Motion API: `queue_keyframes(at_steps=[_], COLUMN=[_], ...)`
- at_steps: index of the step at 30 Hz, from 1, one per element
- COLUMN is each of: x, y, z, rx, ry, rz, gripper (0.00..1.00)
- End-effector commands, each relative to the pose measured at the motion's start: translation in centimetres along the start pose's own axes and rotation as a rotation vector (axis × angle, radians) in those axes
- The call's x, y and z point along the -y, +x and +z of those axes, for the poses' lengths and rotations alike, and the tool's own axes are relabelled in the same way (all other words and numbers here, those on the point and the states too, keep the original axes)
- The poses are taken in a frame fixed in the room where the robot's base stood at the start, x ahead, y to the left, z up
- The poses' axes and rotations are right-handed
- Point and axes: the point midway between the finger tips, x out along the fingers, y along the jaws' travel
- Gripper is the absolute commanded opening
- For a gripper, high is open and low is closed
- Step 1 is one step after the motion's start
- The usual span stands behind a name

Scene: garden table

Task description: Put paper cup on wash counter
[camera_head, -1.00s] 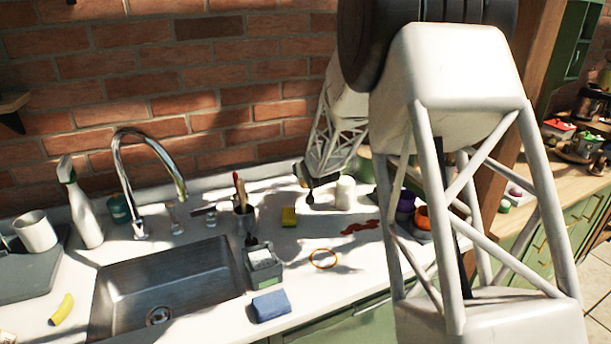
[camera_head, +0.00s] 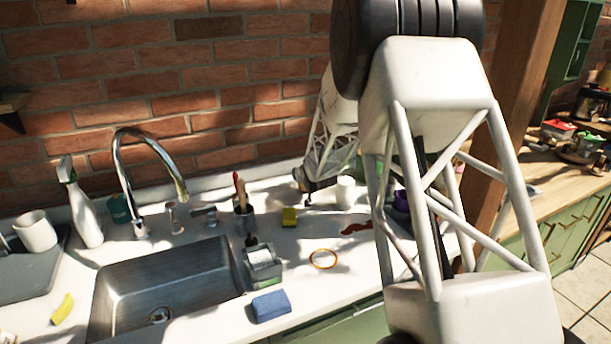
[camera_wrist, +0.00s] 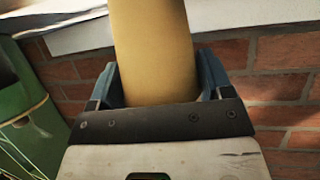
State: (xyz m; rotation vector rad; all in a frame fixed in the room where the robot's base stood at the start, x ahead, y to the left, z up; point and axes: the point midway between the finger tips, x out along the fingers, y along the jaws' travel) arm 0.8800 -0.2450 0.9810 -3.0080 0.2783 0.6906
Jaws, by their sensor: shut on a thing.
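In the wrist view my gripper (camera_wrist: 157,75) is shut on a tan, smooth, round-sided thing that looks like the paper cup (camera_wrist: 155,40). Its sides sit between the two blue-grey fingers, and its upper end runs out of the picture. In the head view I cannot make out the gripper or the held cup, as my arm covers much of the right side. The white wash counter (camera_head: 215,320) runs along the brick wall, around the steel sink (camera_head: 165,285).
A white container (camera_head: 345,192), yellow sponge (camera_head: 289,217), brush holder (camera_head: 244,220), grey caddy (camera_head: 263,264), orange ring (camera_head: 323,259) and blue sponge (camera_head: 271,306) stand or lie right of the sink. A green thing (camera_wrist: 28,115) is beside my gripper. Some bare counter shows around the ring.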

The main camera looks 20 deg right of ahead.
Motion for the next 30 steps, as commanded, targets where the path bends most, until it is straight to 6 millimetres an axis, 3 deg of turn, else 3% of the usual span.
queue_keyframes(at_steps=[17,18,22,30], x=[0.00,-0.01,0.00,0.00], y=[0.46,0.46,0.46,0.45], z=[0.96,0.96,0.95,0.95], rx=[0.000,-0.001,-0.001,-0.001], ry=[0.000,0.000,0.000,0.000], rz=[0.000,0.000,0.000,0.000], gripper=[0.52,0.76,0.96,0.99])
